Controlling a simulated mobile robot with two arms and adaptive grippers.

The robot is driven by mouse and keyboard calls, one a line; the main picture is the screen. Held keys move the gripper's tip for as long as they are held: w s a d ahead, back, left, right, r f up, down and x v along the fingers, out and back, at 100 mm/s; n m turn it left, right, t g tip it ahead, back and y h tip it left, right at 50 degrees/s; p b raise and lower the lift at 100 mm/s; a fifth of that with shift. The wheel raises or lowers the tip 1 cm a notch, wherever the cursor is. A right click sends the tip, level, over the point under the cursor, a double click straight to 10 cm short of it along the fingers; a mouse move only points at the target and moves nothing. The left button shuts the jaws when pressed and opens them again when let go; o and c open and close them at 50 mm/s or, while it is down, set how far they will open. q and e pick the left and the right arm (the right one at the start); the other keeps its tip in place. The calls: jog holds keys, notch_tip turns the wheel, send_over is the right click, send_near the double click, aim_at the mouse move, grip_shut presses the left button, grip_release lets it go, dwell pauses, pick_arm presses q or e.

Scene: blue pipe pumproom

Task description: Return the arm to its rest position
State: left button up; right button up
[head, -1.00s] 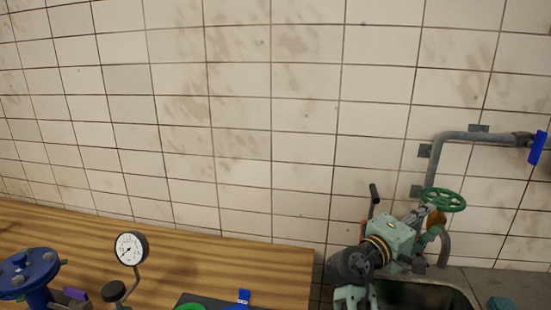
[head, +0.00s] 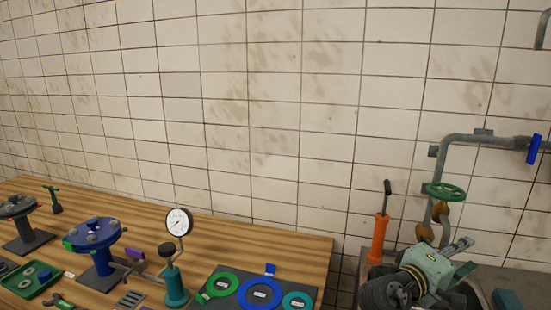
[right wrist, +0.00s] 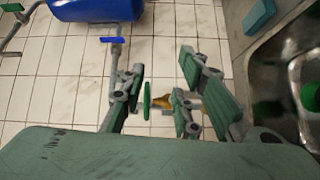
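My right arm and gripper (head: 462,258) are at the lower right of the head view, above the sink area. In the right wrist view its two green-padded fingers (right wrist: 165,92) stand apart with no held object between them. A green valve wheel (right wrist: 147,101) and a brass part show in the gap, beyond the fingers. That green wheel also shows in the head view (head: 445,190), on the wall pipe behind my gripper. My left gripper is not in view.
A wooden table holds a blue flange (head: 93,233), a pressure gauge (head: 179,222) and a dark mat with coloured rings (head: 222,285). An orange hand pump (head: 379,238) stands left of my right gripper. A metal sink (right wrist: 287,70) is close at right.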

jog(key=s+a+f+m+y, duration=0.1)
jog(key=s+a+f+y, duration=0.2)
jog(key=f, duration=0.5)
jog(key=s+a+f+g+y, duration=0.1)
jog(key=s+f+y, duration=0.2)
jog(key=s+f, duration=0.35)
jog(key=s+a+f+m+y, duration=0.1)
jog(key=s+a+f+y, duration=0.15)
jog(key=f, duration=0.65)
jog(key=s+a+f+g+y, duration=0.2)
jog(key=s+a+f+y, duration=0.2)
jog(key=s+a, duration=0.4)
jog(key=s+a+f+g+y, duration=0.2)
jog(key=s+a+f+y, duration=0.25)
jog(key=s, duration=0.65)
notch_tip(320, 180, down, 26)
jog(key=s+h, duration=0.1)
jog(key=s, duration=0.1)
jog(key=s+d+f+g, duration=0.2)
jog(key=s+f, duration=1.3)
jog(key=s, duration=0.1)
jog(key=shift+d, duration=0.2)
